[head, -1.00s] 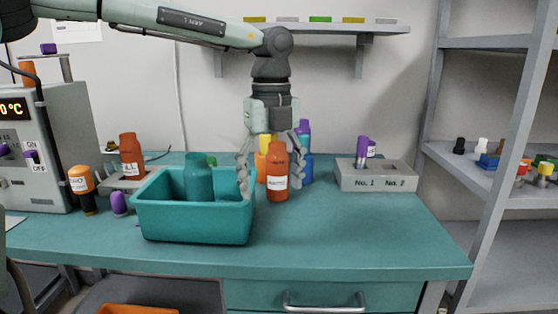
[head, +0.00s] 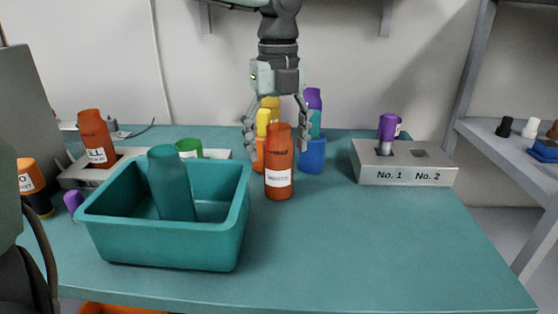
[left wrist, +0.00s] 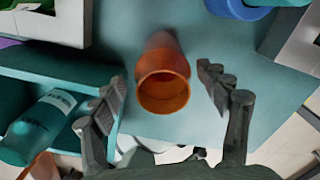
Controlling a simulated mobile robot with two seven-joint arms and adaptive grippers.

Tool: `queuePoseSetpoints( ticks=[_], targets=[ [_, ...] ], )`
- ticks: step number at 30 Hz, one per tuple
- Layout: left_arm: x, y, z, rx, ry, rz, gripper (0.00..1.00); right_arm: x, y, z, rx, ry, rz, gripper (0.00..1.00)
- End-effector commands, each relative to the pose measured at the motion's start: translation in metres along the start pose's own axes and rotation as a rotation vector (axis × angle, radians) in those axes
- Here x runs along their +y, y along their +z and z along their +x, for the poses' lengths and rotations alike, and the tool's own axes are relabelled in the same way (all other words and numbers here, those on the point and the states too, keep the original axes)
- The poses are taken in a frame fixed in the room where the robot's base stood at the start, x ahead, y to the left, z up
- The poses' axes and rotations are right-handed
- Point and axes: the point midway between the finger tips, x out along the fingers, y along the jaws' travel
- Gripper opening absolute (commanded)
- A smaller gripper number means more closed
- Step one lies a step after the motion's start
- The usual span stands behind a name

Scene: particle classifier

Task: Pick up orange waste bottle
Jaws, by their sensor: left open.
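The orange waste bottle (head: 279,178) with a white label stands upright on the teal table, right of the teal bin. My left gripper (head: 279,136) points down at the bottle's upper part, with its fingers apart on either side. In the left wrist view, the bottle's open mouth (left wrist: 163,92) shows between the two spread fingers of my left gripper (left wrist: 160,88). There are gaps on both sides, so it is not gripped. My right gripper is not in view.
The teal bin (head: 165,245) holds a teal bottle (head: 171,185). Yellow, blue and purple-capped bottles (head: 313,154) stand just behind the gripper. A grey block marked No. 1 and No. 2 (head: 405,170) is at right. Another orange bottle (head: 95,140) stands at left. The table's front right is clear.

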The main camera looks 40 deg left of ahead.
Motion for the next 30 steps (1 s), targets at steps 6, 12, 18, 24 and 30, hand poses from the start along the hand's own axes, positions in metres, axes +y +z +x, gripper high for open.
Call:
queuePoseSetpoints(
  ticks=[6, 12, 18, 24, 30],
  targets=[
    [-0.003, 0.002, 0.028, 0.004, 0.001, 0.000, 0.75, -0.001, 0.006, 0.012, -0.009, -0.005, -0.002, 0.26],
    [-0.004, 0.003, 0.053, 0.001, -0.001, 0.000, 0.75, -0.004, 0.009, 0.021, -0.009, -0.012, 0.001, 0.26],
    [-0.005, 0.004, 0.056, 0.000, -0.003, -0.002, 0.75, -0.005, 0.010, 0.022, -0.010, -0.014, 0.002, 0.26],
    [-0.004, 0.004, 0.056, 0.000, -0.003, -0.002, 0.60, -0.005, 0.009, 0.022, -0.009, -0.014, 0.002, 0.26],
    [-0.004, 0.004, 0.056, -0.001, -0.002, -0.002, 0.35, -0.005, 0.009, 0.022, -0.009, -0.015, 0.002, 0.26]
  ],
)
